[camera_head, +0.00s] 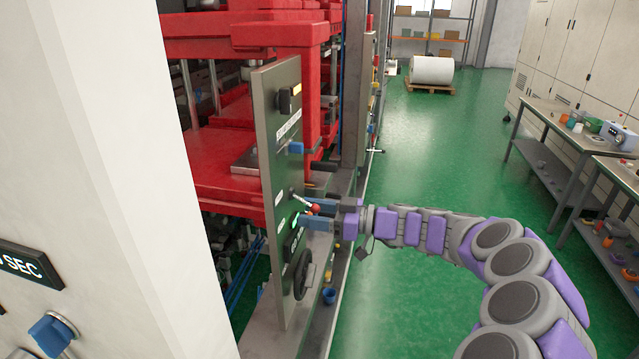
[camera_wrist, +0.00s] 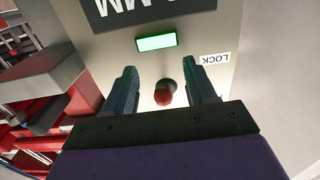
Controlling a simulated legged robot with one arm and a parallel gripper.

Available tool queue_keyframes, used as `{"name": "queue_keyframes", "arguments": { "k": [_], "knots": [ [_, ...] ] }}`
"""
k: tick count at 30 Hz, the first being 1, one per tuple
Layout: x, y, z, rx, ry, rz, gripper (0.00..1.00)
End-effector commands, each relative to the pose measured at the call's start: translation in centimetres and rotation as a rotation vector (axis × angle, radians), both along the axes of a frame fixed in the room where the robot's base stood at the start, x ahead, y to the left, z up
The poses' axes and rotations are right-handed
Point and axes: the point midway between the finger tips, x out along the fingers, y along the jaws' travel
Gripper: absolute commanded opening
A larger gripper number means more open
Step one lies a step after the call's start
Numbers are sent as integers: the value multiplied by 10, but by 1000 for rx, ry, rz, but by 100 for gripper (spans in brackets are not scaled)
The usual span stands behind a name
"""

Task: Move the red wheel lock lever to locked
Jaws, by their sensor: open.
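The wheel lock lever, a light rod with a red ball end (camera_head: 315,208), sticks out from the grey panel (camera_head: 283,165) in the head view. My gripper (camera_head: 309,210) is at the panel, with its fingers around the ball end. A white LOCK label (camera_wrist: 215,58) appears upside down, up and right of the ball. A lit green indicator (camera_wrist: 156,41) is above the ball.
A dark handwheel (camera_head: 303,275) is on the panel below the lever. A blue handle (camera_head: 297,147) and a black knob (camera_head: 285,101) are above. The red press frame (camera_head: 225,165) stands behind the panel.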

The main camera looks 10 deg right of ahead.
Motion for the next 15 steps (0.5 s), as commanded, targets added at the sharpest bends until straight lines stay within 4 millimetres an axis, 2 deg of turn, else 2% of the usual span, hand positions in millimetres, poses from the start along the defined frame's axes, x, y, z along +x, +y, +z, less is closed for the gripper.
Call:
{"name": "queue_keyframes", "arguments": {
  "k": [5,15],
  "knots": [
    [-2,-5,0,0,-2,-2,56],
    [-13,-34,-1,0,-3,-4,56]
  ]
}}
